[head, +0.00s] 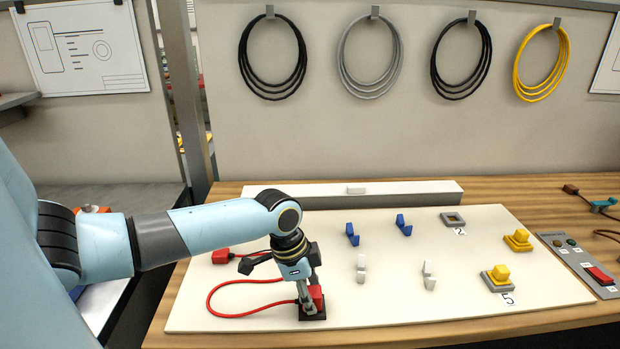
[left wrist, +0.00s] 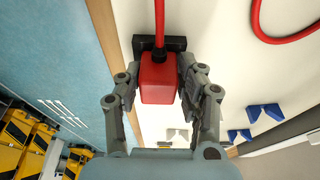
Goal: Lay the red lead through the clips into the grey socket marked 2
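The red plug (head: 316,297) of the lead stands at a black holder (head: 313,316) at the board's front. My left gripper (head: 308,302) comes down over it. In the left wrist view my left gripper (left wrist: 158,72) has its fingers closed against both sides of the red plug (left wrist: 158,82). The red lead (head: 240,284) loops left to a red block (head: 221,256). Blue clips (head: 352,235) (head: 404,226) and white clips (head: 361,269) (head: 429,275) stand apart from the lead. The grey socket marked 2 (head: 445,215) is empty at the back right. My right gripper is not in view.
A white bar (head: 410,192) runs behind the board (head: 400,308). A switch panel (head: 583,265) lies right of the board. The board between the clips is clear.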

